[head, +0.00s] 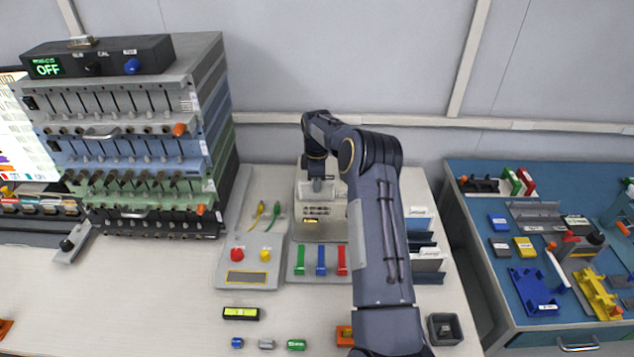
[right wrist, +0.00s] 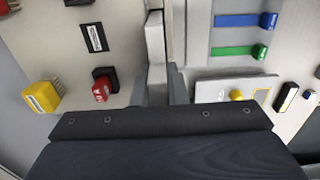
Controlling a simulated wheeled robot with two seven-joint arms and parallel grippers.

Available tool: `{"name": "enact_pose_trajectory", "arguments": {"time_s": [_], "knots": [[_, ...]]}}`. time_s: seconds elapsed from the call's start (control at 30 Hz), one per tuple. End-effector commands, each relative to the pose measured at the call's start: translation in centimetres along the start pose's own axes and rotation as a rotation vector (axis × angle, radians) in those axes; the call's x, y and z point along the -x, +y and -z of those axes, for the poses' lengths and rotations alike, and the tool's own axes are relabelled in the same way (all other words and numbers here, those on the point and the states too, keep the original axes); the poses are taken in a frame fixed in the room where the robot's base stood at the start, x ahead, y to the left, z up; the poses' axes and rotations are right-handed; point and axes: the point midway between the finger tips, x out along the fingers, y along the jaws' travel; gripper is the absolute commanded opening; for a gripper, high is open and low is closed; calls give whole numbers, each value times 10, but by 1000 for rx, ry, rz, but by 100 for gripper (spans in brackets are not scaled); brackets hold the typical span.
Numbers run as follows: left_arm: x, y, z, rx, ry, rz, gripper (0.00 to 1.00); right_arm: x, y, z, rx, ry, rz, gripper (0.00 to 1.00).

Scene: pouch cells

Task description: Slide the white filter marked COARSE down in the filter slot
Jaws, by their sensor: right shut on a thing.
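My right gripper (head: 318,184) is above a pale housing (head: 311,211) at the back of the bench, with its arm reaching in from the front. In the right wrist view its fingers (right wrist: 160,86) are shut on a thin white piece (right wrist: 156,45), seen edge-on, which looks like the white filter. No COARSE marking can be read on it. The slot itself cannot be made out, nor how far the piece sits in it. My left gripper is not in view.
Green, blue and red handles (head: 321,261) stand before the housing. A panel with red and yellow buttons (head: 243,273) is to its left. A rack of labelled plates (head: 427,262) is right of my arm. A tall instrument stack (head: 130,140) stands left. The front left bench is mostly clear.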

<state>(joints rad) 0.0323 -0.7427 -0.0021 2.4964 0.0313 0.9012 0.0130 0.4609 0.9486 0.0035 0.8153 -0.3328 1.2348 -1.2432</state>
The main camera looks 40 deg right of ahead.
Motion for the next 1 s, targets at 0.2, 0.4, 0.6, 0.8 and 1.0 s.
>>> {"name": "enact_pose_trajectory", "arguments": {"time_s": [0.2,0.4,0.6,0.8,1.0], "knots": [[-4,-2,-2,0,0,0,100,-8,0,0,0,0,0,0],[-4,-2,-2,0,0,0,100,-8,0,0,0,0,0,32],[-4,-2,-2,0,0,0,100,-8,0,0,0,0,0,38],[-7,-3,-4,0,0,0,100,2,1,0,0,0,-3,38],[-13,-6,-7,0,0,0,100,36,1,0,-1,1,-4,38]]}}
